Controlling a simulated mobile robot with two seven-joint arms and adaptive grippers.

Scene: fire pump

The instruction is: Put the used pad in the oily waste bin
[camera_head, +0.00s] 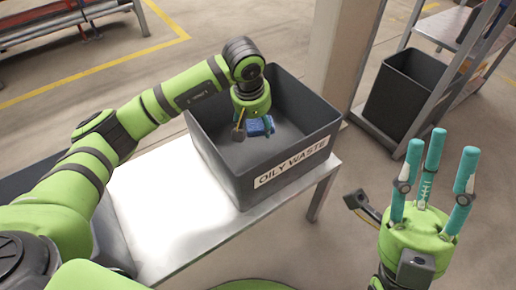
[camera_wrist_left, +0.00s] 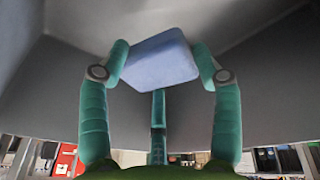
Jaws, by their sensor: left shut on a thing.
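The used pad (camera_wrist_left: 160,60) is a blue block, held between the fingers of my left gripper (camera_wrist_left: 160,70). In the head view the pad (camera_head: 258,127) shows under my left gripper (camera_head: 252,122), inside the opening of the oily waste bin (camera_head: 225,170). The bin is a dark grey open box with a white "OILY WASTE" label on its front. In the left wrist view the grey bin walls (camera_wrist_left: 55,90) surround the pad. My right gripper (camera_head: 435,170) is empty at the right, its teal fingers spread and pointing up.
The bin stands on a light metal table (camera_head: 165,215). A tan post (camera_head: 340,60) rises behind it. Another dark bin (camera_head: 400,90) sits on a metal rack at the upper right. Open floor lies behind the table.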

